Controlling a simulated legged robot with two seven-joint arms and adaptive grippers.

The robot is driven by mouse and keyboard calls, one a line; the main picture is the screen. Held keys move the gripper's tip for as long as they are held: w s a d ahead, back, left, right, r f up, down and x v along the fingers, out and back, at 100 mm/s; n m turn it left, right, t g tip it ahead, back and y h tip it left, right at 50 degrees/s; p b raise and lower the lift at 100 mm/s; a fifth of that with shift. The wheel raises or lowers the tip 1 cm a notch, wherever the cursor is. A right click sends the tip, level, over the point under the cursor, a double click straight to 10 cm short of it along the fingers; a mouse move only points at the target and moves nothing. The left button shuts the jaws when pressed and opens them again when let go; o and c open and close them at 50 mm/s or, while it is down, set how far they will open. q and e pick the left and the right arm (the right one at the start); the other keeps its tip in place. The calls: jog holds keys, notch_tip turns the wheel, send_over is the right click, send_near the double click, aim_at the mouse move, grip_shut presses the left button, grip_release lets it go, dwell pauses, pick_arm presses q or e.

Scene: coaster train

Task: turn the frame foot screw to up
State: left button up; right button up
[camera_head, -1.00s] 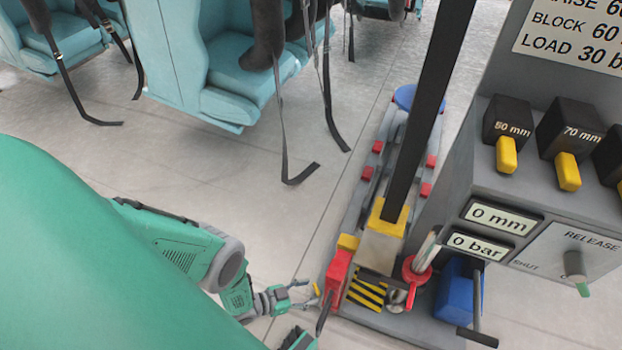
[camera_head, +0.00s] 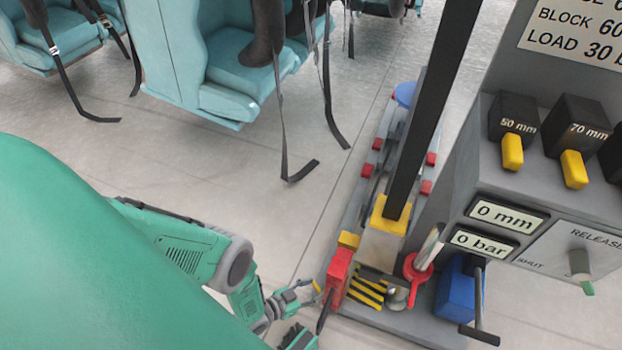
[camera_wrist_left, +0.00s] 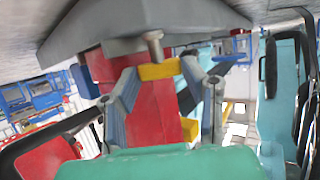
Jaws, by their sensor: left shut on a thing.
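The frame foot screw seems to be the small grey post with a yellow bar (camera_wrist_left: 157,71) under the grey frame plate in the left wrist view. My right gripper is not clearly in view.
A black post rises from a yellow collar (camera_head: 391,214) on the grey frame. A red-ringed lever (camera_head: 417,268) and a blue block (camera_head: 455,289) stand to the right, below a control console (camera_head: 500,200). Teal seats (camera_head: 225,60) with dangling straps are at the back.

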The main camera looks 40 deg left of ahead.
pick_arm(q)
jog(key=shift+s+f+n+y, duration=0.1)
jog(key=shift+s+n+y, duration=0.15)
jog(key=shift+y, duration=0.35)
jog(key=o, duration=0.9)
jog(key=shift+w, duration=0.1)
jog(key=shift+w+h, duration=0.1)
jog(key=shift+h, duration=0.2)
